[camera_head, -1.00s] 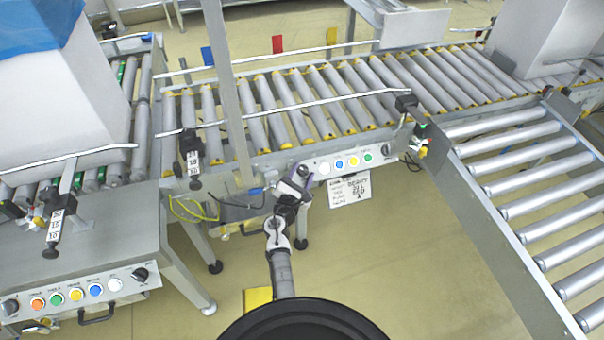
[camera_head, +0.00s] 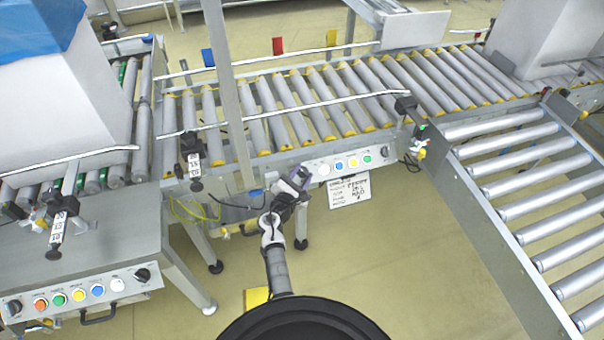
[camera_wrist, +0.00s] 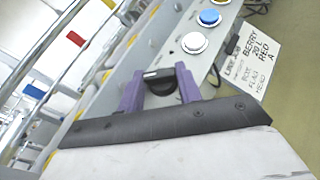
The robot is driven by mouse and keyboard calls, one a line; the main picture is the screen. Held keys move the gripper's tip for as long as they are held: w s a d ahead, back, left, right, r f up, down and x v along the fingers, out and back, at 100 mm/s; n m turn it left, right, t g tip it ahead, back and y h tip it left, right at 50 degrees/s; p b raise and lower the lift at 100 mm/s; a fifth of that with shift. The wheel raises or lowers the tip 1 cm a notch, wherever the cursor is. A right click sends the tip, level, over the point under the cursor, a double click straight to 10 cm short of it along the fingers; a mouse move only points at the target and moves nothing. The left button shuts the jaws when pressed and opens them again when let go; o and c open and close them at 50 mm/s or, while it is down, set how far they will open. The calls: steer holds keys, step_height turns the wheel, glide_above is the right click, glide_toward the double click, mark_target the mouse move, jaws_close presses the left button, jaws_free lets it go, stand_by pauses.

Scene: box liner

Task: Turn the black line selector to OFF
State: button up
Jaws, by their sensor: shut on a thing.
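In the wrist view the black selector knob (camera_wrist: 159,82) sits at the near end of the grey control panel, beside the white button (camera_wrist: 194,42). My gripper (camera_wrist: 159,86) has purple fingers, one on each side of the knob, and is shut on it. A light mark shows on the knob, but I cannot read a position label. In the head view my gripper (camera_head: 299,178) is at the left end of the middle conveyor's panel (camera_head: 330,168) and hides the knob there.
Blue (camera_head: 339,166), yellow (camera_head: 353,162) and green (camera_head: 367,159) buttons continue along the panel. A handwritten sign (camera_head: 349,190) hangs below it. A second panel (camera_head: 78,298) with several buttons and black knobs is at lower left. Open floor lies below the middle conveyor.

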steer(key=m+g, duration=0.1)
steer(key=m+g+h+p, duration=0.1)
steer(key=m+h, duration=0.1)
steer(key=shift+w+a+r+m+g+p, duration=0.1)
steer(key=shift+a+r+m+g+p, duration=0.1)
steer(key=shift+r+m+g+p, duration=0.15)
steer(key=shift+w+f+m+g+h+p, duration=0.1)
steer(key=shift+m+g+h+p, duration=0.5)
steer(key=shift+m+g, duration=1.65)
steer(key=shift+g, duration=0.1)
steer(key=o, duration=0.7)
step_height(320, 180, up, 20)
steer(key=b, duration=0.1)
